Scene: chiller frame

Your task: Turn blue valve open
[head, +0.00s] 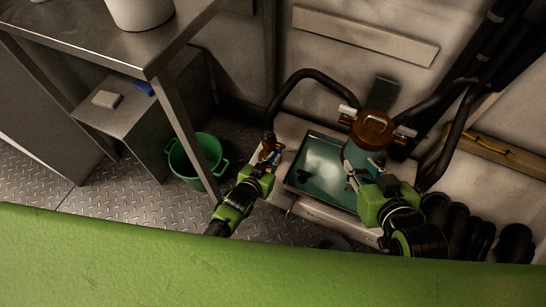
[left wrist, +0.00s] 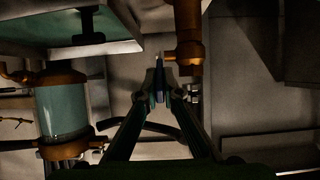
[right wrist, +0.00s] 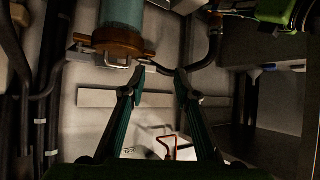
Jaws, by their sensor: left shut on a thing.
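The blue valve's handle (left wrist: 159,92) shows as a thin bluish piece between my left fingertips in the left wrist view. It is mostly hidden by the fingers. Just past the fingertips, a short brass stem (left wrist: 171,56) joins a vertical copper pipe (left wrist: 188,40). In the head view my left gripper (head: 270,163) is at the copper fitting (head: 268,144) left of the green tray, shut on the handle. My right gripper (right wrist: 160,82) is open and empty. In the head view it is beside the copper-topped canister (head: 376,126), whose copper flange (right wrist: 122,42) shows ahead in the right wrist view.
The green tray (head: 296,186) lies between my grippers. A black hose (head: 309,73) arches from the fitting towards the canister. A green bucket (head: 180,174) stands on the floor under a metal table (head: 165,48). Dark pipes (head: 462,120) run along the right wall.

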